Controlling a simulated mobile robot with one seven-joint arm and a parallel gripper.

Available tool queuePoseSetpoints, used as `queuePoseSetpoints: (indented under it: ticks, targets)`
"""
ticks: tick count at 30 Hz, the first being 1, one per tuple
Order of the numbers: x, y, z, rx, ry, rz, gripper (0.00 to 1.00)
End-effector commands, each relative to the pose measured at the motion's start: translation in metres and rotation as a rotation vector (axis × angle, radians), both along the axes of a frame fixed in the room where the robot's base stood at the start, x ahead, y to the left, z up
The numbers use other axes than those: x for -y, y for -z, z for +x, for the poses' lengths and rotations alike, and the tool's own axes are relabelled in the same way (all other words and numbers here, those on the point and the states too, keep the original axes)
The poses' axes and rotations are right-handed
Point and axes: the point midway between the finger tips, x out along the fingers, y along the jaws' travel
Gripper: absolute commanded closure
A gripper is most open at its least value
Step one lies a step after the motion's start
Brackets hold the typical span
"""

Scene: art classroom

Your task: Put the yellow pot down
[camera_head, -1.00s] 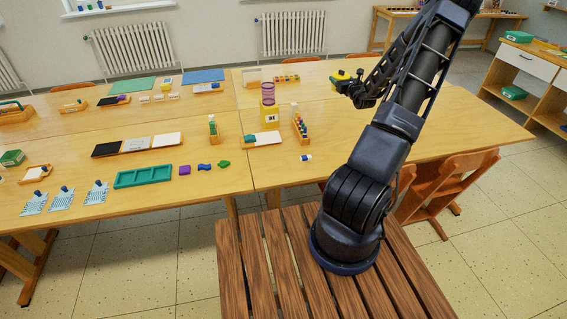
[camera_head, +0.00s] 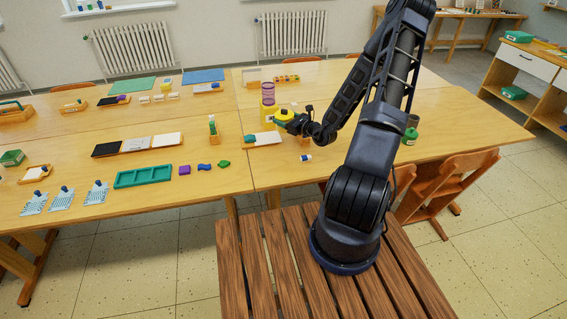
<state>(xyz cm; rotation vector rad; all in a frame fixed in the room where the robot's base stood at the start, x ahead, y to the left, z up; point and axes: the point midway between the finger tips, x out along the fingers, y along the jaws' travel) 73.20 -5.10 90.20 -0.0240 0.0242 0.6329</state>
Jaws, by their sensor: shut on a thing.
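The yellow pot (camera_head: 283,116) is small in the head view, above the middle of the long table (camera_head: 225,178). My gripper (camera_head: 287,120) is shut on it, reaching in from the right. The pot appears held in front of the wooden rack of bottles, which is now mostly hidden behind my gripper and arm. I cannot tell how high the pot is above the tabletop.
A green pot (camera_head: 410,136) stands right of my arm. The right tabletop is mostly clear.

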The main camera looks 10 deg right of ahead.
Motion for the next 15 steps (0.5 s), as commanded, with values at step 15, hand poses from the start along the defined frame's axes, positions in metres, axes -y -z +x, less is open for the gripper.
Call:
queuePoseSetpoints:
  ticks: [15]
  targets:
    - [-0.029,0.024,-0.100,0.012,-0.229,0.032,0.99]
